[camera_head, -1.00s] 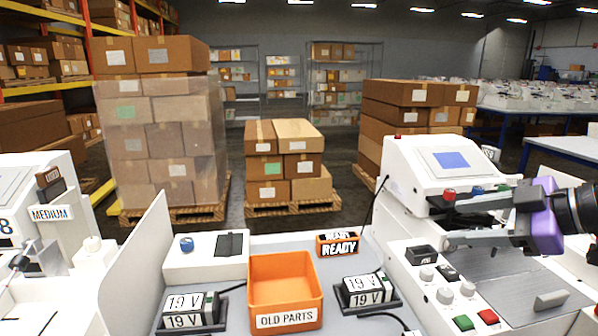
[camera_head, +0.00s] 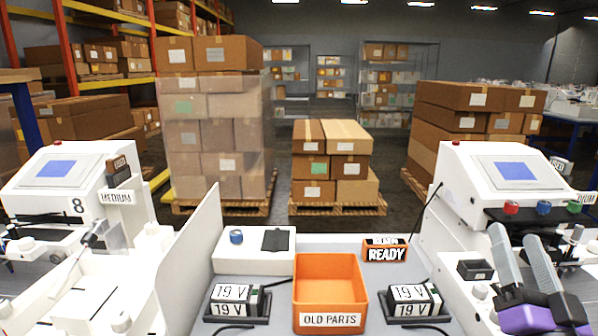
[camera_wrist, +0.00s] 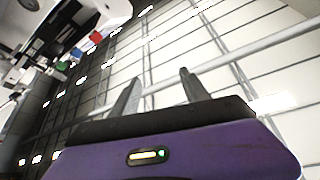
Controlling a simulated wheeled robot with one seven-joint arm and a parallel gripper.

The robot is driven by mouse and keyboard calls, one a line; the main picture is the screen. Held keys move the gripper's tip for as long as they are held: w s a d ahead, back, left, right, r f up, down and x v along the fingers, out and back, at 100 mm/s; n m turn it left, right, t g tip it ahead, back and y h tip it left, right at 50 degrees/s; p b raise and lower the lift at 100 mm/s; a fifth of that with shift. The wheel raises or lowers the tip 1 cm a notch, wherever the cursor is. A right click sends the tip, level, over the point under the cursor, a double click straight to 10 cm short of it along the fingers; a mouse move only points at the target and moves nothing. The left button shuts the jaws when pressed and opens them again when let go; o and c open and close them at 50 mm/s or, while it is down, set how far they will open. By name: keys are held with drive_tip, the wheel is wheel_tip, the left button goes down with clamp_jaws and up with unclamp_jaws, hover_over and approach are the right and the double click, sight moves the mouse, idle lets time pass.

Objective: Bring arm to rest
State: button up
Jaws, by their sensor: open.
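My gripper (camera_head: 525,265) is at the lower right in the head view, with a purple body and two grey fingers. The fingers point up and away, in front of the right-hand white plotter machine (camera_head: 462,190). In the wrist view my gripper (camera_wrist: 160,92) shows its two fingers spread apart with nothing between them. Behind them is the ceiling with its beams and lamps, so the gripper is tilted upward. The gripper hides part of the machine's lower panel.
An orange OLD PARTS bin (camera_head: 330,282) stands between two 19 V blocks (camera_head: 236,300) on the grey bench. A READY sign (camera_head: 386,250) stands behind it. Another white machine (camera_head: 62,185) is at the left. Box pallets (camera_head: 335,165) stand beyond.

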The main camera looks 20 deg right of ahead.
drive_tip(key=s+a+f+n+g+y, duration=0.3)
drive_tip(key=s+a+f+n+y, duration=0.1)
drive_tip(key=s+a+f, duration=0.7)
drive_tip(key=s+a+f+n+g+y, duration=0.3)
drive_tip(key=s+a+f+n+y, duration=0.2)
drive_tip(key=s+a+f, duration=0.6)
drive_tip(key=s+f+y, duration=0.1)
drive_tip(key=s+f, duration=0.3)
drive_tip(key=s, duration=0.1)
drive_tip(key=shift+a, duration=0.4)
